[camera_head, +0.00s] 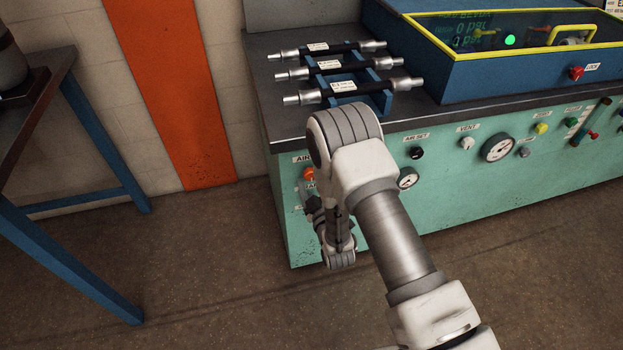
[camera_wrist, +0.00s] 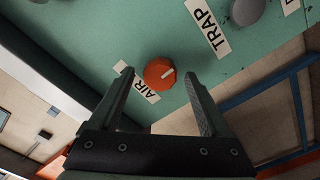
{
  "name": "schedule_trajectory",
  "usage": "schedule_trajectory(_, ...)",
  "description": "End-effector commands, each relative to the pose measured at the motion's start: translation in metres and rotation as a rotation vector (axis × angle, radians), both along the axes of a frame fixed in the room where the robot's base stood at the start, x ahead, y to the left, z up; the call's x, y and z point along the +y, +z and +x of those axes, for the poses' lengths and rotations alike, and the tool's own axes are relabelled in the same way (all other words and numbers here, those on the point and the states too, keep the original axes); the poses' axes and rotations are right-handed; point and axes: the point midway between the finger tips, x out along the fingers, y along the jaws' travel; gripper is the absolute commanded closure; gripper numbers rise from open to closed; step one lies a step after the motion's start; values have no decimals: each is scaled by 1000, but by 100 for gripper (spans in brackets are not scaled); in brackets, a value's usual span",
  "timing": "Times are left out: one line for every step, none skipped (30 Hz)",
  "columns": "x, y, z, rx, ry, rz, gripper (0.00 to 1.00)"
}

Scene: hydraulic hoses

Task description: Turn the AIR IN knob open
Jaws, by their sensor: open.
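The AIR IN knob is a round orange knob (camera_head: 309,173) with a pale pointer mark, on the green front panel at its left end. It also shows in the wrist view (camera_wrist: 159,74), with part of an "AIR" label beside it. My gripper (camera_wrist: 156,86) is open and empty, its two dark fingers pointing at the panel on either side of the knob in the picture. I cannot tell how far the fingertips are from the knob. In the head view my gripper (camera_head: 314,207) is just below the knob, partly hidden by my wrist.
A grey knob (camera_wrist: 247,10) with a "TRAP" label (camera_wrist: 208,27) is close to the orange one. The AIR SET knob (camera_head: 416,153) and gauges are further right. Hoses (camera_head: 348,89) lie on a rack on the bench top. A blue-legged table (camera_head: 95,150) stands at left.

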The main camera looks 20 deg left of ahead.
Motion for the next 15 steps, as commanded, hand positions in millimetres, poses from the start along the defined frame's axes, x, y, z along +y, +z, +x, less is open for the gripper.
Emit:
schedule_trajectory(0,0,1,-1,0,1,19)
schedule_trajectory(0,0,1,-1,-1,0,19)
schedule_trajectory(0,0,1,-1,-1,0,19)
schedule_trajectory(0,0,1,-1,-1,0,19)
schedule_trajectory(0,0,1,-1,-1,0,19)
schedule_trajectory(0,0,1,0,0,0,19)
schedule_trajectory(0,0,1,0,0,0,19)
schedule_trajectory(0,0,1,0,0,0,23)
schedule_trajectory(0,0,1,0,0,0,30)
schedule_trajectory(0,0,1,0,0,0,35)
schedule_trajectory(0,0,1,0,0,0,41)
schedule_trajectory(0,0,1,0,0,0,48)
schedule_trajectory(0,0,1,0,0,0,53)
schedule_trajectory(0,0,1,0,0,0,59)
schedule_trajectory(0,0,1,0,0,0,66)
